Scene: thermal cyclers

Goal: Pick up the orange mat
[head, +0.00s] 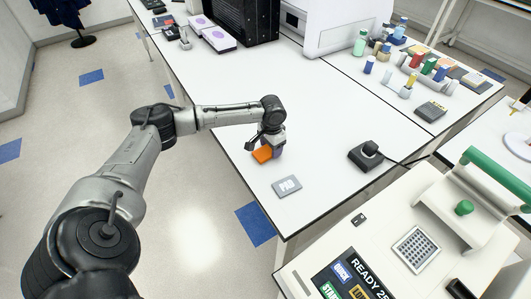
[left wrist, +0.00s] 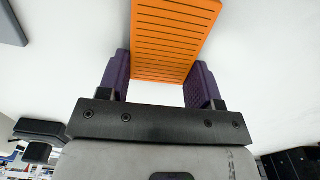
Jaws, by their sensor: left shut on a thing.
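The orange mat (head: 262,154) is at the left edge of the white table in the head view, under my left gripper (head: 275,150). In the left wrist view the mat (left wrist: 172,40) is a flat orange piece with dark parallel lines. The purple fingers of my left gripper (left wrist: 160,85) are on both sides of its near end, and the gripper is shut on it. I cannot tell whether the mat is touching the table. The arm hides part of it in the head view. My right gripper is not in view.
A grey pad (head: 287,187) lies on the table (head: 320,130) in front of the mat. A black device (head: 369,155) with a cable is to the right. A thermal cycler (head: 400,235) with an open lid stands at the lower right. Bottles and tubes stand at the back right.

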